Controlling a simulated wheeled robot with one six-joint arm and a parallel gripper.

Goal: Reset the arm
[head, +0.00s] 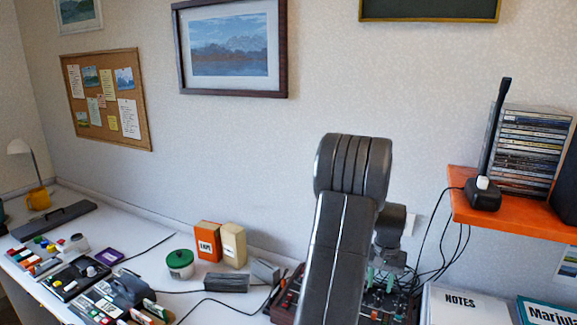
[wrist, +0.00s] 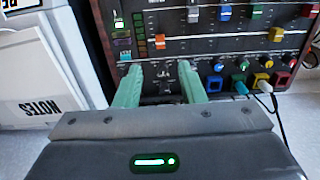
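My arm rises in the middle of the head view and bends over at its top. My gripper (head: 383,275) hangs behind it on the right, low over the desk, partly hidden by my arm. In the wrist view my gripper (wrist: 165,80) shows two green fingers spread apart, with nothing between them. The fingers point at a dark mixer panel (wrist: 215,40) with coloured sliders and knobs. I cannot tell whether the fingertips touch it.
An orange shelf (head: 515,212) on the right holds a stack of disc cases (head: 530,150) and a black antenna device (head: 484,192). Cables hang below it. A notes binder (head: 465,303) stands right of my arm.

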